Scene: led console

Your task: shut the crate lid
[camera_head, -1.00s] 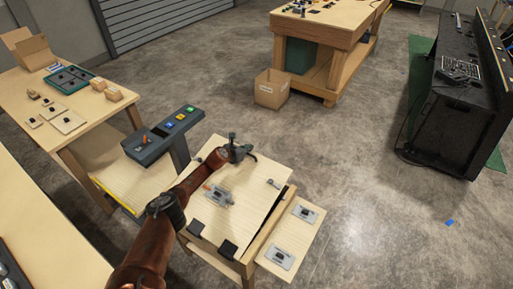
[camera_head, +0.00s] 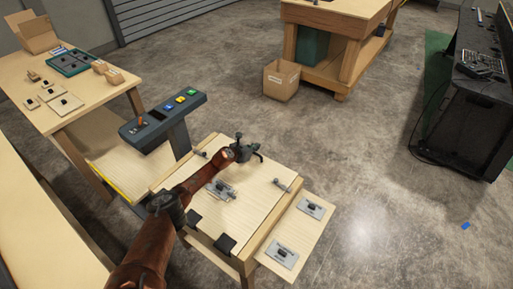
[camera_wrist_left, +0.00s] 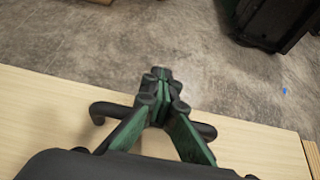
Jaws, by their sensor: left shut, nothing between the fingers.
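The crate (camera_head: 266,234) stands low in front of me in the head view. Its pale wooden lid (camera_head: 246,198) lies about level over the top, with two black hinges on the near edge and a grey latch plate (camera_head: 221,190) on it. Any thin gap under the lid is too small to tell. My left gripper (camera_head: 256,153) is shut and empty at the lid's far edge. In the left wrist view, its closed fingers (camera_wrist_left: 161,78) reach past the edge of the lid (camera_wrist_left: 50,102). A dark curved bar shows beside the fingers. My right gripper is out of view.
A side board with two latch plates (camera_head: 312,208) adjoins the crate's right. A grey console with coloured buttons (camera_head: 180,104) stands behind left. A table (camera_head: 92,103) with small boxes is at far left. A cardboard box (camera_head: 281,82) sits on the open floor by a workbench.

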